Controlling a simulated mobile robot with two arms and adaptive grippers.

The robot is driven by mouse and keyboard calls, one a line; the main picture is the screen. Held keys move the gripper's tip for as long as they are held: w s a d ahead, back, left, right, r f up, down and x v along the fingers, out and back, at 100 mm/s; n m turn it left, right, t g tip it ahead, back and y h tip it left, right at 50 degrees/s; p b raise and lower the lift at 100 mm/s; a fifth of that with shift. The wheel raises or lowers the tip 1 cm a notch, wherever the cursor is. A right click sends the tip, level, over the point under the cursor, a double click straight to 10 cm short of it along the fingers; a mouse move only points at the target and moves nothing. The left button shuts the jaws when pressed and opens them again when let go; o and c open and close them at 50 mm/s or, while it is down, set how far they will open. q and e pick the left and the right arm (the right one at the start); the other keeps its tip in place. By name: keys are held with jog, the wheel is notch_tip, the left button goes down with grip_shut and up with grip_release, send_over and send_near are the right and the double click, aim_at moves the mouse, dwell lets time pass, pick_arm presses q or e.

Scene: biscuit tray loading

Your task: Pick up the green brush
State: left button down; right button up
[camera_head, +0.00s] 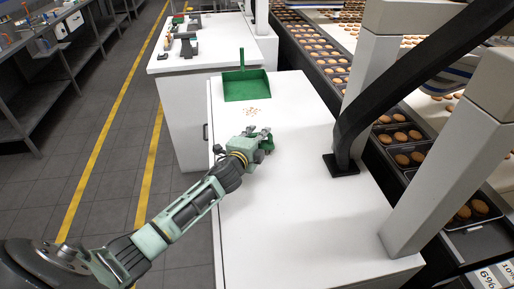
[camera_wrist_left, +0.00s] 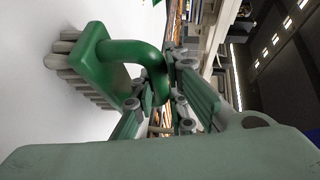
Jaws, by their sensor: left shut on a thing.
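The green brush (camera_wrist_left: 97,62) has a green block with pale bristles and a curved green handle. In the left wrist view its handle runs between the fingers of my left gripper (camera_wrist_left: 165,98), which is shut on it. In the head view my left gripper (camera_head: 262,138) is over the white counter, and a small part of the green brush (camera_head: 268,145) shows at its fingertips. The bristles face the white surface; I cannot tell whether they touch it. My right gripper is not in view.
A green dustpan (camera_head: 245,86) lies at the counter's (camera_head: 300,230) far end, with crumbs (camera_head: 251,111) in front of it. A black post (camera_head: 342,165) stands on the right side. Biscuit trays (camera_head: 407,157) line the conveyor beyond. The near counter is clear.

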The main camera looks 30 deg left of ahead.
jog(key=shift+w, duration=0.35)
pick_arm(q)
jog(key=shift+r, duration=0.5)
notch_tip(320, 180, up, 2)
jog(key=shift+r, duration=0.25)
jog(key=s+d+r+b, duration=0.2)
jog(key=s+d+r, duration=0.2)
jog(key=d+r, duration=0.3)
jog(key=d, duration=0.3)
jog(key=shift+s+d+r, duration=0.3)
jog(key=shift+s, duration=0.05)
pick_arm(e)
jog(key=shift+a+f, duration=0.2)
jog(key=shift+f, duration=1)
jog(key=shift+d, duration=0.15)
